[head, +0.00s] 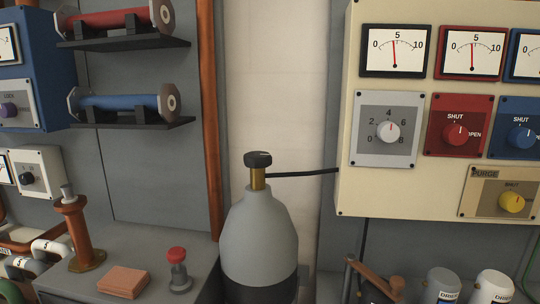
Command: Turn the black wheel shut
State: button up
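The black wheel (258,159) sits on top of a brass valve stem (258,180), near the middle of the head view. The stem stands on the neck of a grey gas cylinder (260,238), which is upright with a dark lower band. A thin black hose runs from the valve to the right, toward the cream panel. Whether the wheel is open or shut cannot be told from its look. My gripper is not in view, and nothing touches the wheel.
A cream panel (352,120) with gauges and knobs hangs at right. A grey bench (215,262) at left bears a brick-coloured block (123,281), a red-topped plunger (177,262) and an orange post (75,232). Shelves (130,124) hold red and blue cylinders.

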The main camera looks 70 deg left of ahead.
aim_at(255, 160)
jog(key=u, duration=2.9)
jog(key=k+j+z, duration=0.15)
jog(key=k+j, duration=0.05)
jog(key=j, duration=0.05)
